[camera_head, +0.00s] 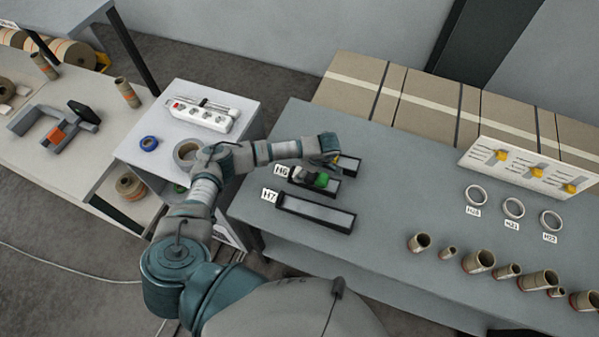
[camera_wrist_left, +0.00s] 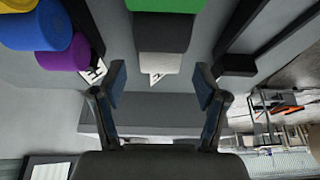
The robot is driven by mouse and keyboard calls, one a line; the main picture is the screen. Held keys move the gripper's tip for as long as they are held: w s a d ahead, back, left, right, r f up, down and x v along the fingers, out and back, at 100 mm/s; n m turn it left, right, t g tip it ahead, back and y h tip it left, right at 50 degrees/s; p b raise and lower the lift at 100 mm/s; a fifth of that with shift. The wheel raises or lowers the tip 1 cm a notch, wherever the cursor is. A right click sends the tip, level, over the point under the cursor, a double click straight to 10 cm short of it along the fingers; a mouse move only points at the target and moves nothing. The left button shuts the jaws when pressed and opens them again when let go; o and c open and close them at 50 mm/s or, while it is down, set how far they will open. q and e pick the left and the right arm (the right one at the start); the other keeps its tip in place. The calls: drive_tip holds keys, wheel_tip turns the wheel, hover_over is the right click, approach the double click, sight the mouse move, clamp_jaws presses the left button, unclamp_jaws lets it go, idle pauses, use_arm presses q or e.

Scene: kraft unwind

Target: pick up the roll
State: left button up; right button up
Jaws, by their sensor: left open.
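My left gripper (camera_head: 331,153) reaches over the small trays at the left of the grey bench, its tip near the rear tray (camera_head: 348,164). In the left wrist view the fingers (camera_wrist_left: 160,90) are apart with nothing between them. A blue roll (camera_wrist_left: 35,25), a purple roll (camera_wrist_left: 68,54) and a yellow roll (camera_wrist_left: 17,4) lie together at the upper left of that view, outside the fingers. A green and black item (camera_head: 318,180) lies in the tray marked H6; its green part also shows in the wrist view (camera_wrist_left: 165,5). I cannot tell which roll is meant.
The tray marked H7 (camera_head: 315,213) is empty. Several cardboard tubes (camera_head: 478,261) and white rings (camera_head: 476,195) stand right on the bench. The bench middle is clear.

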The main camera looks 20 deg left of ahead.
use_arm(q)
drive_tip(key=shift+x, duration=1.45)
drive_tip(key=shift+d, duration=0.1)
drive_tip(key=c, duration=1.2)
drive_tip(key=shift+o, duration=0.2)
